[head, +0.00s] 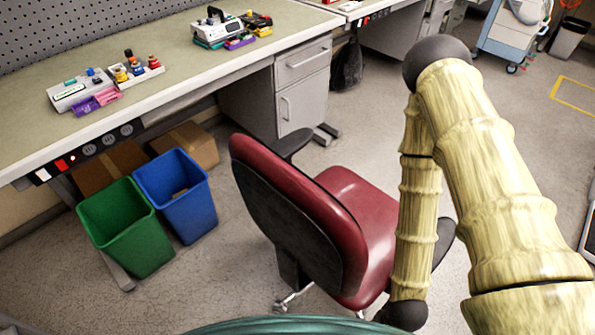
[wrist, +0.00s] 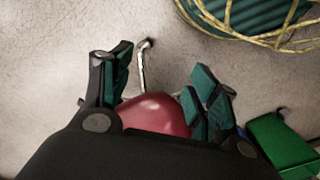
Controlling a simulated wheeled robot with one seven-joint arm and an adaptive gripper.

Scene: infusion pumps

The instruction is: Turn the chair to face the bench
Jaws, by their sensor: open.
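The chair (head: 345,215) has a red seat and a red-rimmed backrest with a black rear shell. In the head view it stands on the floor right of the bins, its backrest toward the lower left and its seat toward the right, not toward the bench (head: 150,75). My arm covers its right side. In the wrist view, my gripper (wrist: 163,68) is open, its fingers spread on either side of a red part of the chair (wrist: 158,112). I cannot tell whether they touch it. A chrome chair leg (wrist: 143,68) shows beyond. The gripper is hidden in the head view.
A green bin (head: 126,228) and a blue bin (head: 180,195) stand below the bench, left of the chair. Cardboard boxes (head: 190,143) lie behind them. A grey drawer unit (head: 302,90) stands beyond the chair. Open floor (head: 530,140) lies to the right.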

